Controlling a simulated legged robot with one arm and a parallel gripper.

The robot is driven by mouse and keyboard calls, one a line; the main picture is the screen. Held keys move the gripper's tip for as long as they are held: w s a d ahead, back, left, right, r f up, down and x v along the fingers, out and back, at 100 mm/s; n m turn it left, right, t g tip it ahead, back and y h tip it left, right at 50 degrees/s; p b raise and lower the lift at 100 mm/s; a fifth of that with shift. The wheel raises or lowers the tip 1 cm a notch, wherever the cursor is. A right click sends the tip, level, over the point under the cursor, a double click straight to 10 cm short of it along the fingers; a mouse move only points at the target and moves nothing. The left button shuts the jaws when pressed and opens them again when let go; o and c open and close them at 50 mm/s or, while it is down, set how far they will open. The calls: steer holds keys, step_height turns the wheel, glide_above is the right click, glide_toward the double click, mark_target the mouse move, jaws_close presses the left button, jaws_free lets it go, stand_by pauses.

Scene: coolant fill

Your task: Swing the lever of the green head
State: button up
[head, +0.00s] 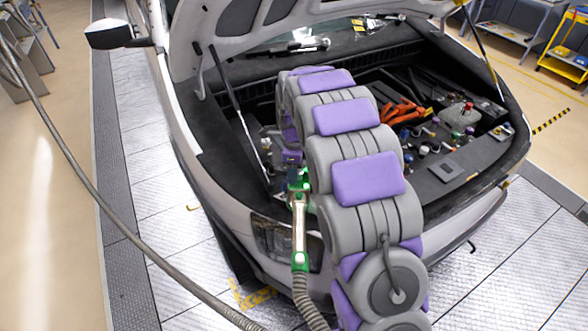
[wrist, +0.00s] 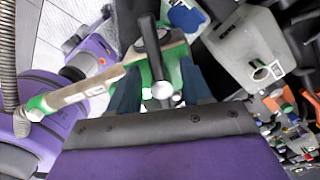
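The green head (head: 299,180) sits at the left front of the engine bay in the head view, partly hidden by my arm. Its pale handle (head: 299,225) hangs down to a green collar and a grey hose. In the wrist view, the green head (wrist: 172,70) lies between and behind the fingers of my gripper (wrist: 160,85). A dark lever (wrist: 152,45) with a round grey end shows between the fingers. The fingers stand apart, with gaps beside the lever's end. I cannot tell whether they touch the green head. The fingertips are hidden in the head view.
The car's raised hood (head: 290,25) is above the bay, with a prop rod (head: 236,105) at the left. Orange cables (head: 403,112) and several coloured caps lie right of my arm. A long hose (head: 95,195) crosses the left side. A grey box (wrist: 255,45) stands beside my gripper.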

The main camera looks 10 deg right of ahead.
jaws_close()
stand_by(0.3)
